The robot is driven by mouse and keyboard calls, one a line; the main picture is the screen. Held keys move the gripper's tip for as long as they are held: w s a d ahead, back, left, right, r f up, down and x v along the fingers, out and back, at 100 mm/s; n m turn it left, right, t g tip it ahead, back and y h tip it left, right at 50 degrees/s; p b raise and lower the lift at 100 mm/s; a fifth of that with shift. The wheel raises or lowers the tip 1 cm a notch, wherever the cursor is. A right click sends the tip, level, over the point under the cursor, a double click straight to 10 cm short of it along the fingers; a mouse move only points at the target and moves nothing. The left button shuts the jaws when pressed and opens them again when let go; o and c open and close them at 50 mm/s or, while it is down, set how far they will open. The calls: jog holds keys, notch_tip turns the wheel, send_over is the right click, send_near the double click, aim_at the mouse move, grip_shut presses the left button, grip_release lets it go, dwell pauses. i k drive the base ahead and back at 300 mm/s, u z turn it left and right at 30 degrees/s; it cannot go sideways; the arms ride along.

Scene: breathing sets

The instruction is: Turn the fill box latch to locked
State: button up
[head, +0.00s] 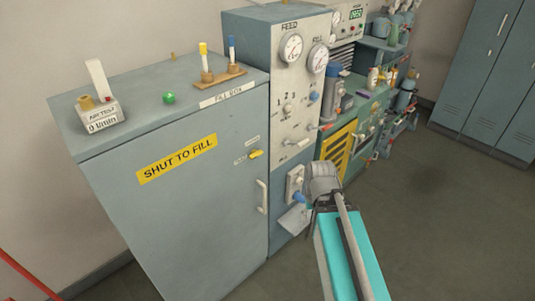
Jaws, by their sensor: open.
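The fill box (195,205) is a large grey-blue cabinet with a "FILL BOX" label on its top edge and a yellow "SHUT TO FILL" sign on its door. The door looks closed. The small yellow latch (255,154) sits at the door's upper right and lies roughly sideways; small labels beside it are too small to read. A pale bar handle (262,197) is below it. My gripper (318,196) is at the end of my arm, right of the door and apart from the latch. Its jaws are open and hold nothing visible; the fingers are hard to make out.
Right of the door is a panel with gauges (291,47), a grey valve plate (295,184) with a blue knob, and a pale tray (294,218). A meter (99,112), green button (169,98) and tube rack (222,77) stand on top. Floor at right is clear.

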aim_at(255, 153)
jog(key=z, duration=0.35)
jog(key=k, duration=1.15)
jog(key=u, duration=0.55)
jog(key=i, duration=1)
